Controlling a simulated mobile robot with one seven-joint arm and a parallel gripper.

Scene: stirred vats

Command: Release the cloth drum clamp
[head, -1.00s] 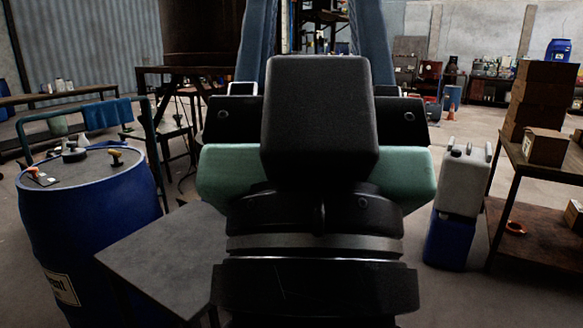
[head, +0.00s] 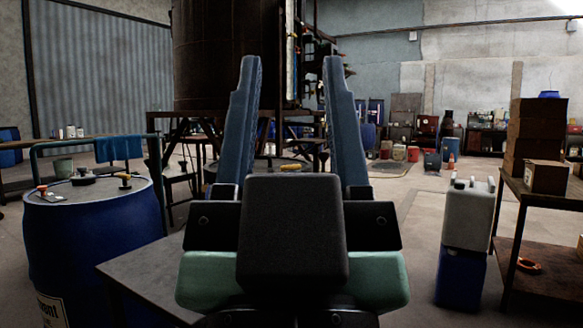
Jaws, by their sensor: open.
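My gripper (head: 291,65) is in the middle of the head view, its two blue fingers pointing up and spread wide apart. It is open with nothing between the fingers. A blue drum (head: 95,240) stands at the left, apart from my gripper. On its top are a black cap (head: 84,178) and small fittings with orange (head: 124,178) and red (head: 42,188) parts. A blue cloth (head: 118,149) hangs over a rail behind the drum. I cannot tell which fitting is the cloth drum clamp. Behind my gripper is a partly hidden round top with a yellow item (head: 291,167).
A grey table (head: 140,268) stands between the blue drum and my arm. At the right are a grey canister (head: 468,218) on a blue one (head: 460,278) and a shelf with cardboard boxes (head: 540,130). A large dark tank (head: 225,55) stands behind. Floor is open at centre right.

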